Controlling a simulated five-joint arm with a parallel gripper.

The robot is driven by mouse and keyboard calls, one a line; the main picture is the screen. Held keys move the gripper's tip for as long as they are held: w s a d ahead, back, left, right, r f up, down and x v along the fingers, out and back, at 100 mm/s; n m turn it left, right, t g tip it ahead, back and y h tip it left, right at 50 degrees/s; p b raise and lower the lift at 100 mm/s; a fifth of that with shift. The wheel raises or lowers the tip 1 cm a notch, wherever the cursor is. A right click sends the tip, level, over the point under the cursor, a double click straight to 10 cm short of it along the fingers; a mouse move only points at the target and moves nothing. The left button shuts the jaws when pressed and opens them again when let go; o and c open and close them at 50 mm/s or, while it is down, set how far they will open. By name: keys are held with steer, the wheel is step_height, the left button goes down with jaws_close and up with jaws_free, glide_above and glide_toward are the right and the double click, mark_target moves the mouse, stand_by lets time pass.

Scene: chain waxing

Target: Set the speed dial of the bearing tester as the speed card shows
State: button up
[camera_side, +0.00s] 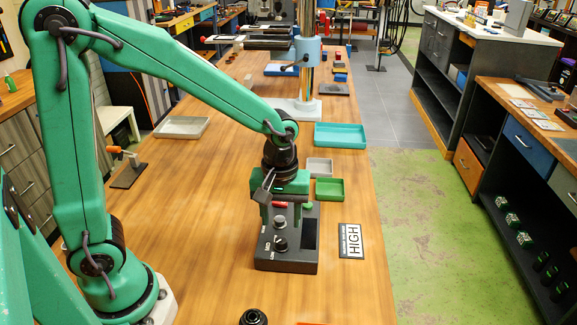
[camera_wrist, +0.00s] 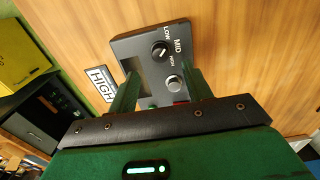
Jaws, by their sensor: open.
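The bearing tester (camera_side: 268,259) is a dark grey box on the wooden bench, also in the wrist view (camera_wrist: 120,48). Its black speed dial (camera_wrist: 160,52) has LOW, MID and HIGH printed around it; I cannot tell surely where its pointer aims. A grey knob (camera_wrist: 173,83) sits beside the dial. The speed card (camera_side: 351,241) lies flat right of the tester and reads HIGH; it also shows in the wrist view (camera_wrist: 101,83). My gripper (camera_side: 287,212) is open over the tester's far part, its green fingers spread, apart from the dial (camera_side: 280,244).
A dark screen (camera_side: 310,233) is on the tester's right side. A green tray (camera_side: 330,197), a grey tray (camera_side: 320,175) and a teal tray (camera_side: 340,147) stand behind. A crank fixture (camera_side: 128,172) stands at left. Bench left of the tester is clear.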

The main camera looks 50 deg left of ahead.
mark_target(281, 239)
steer(key=shift+f, duration=3.1)
steer(key=c, duration=1)
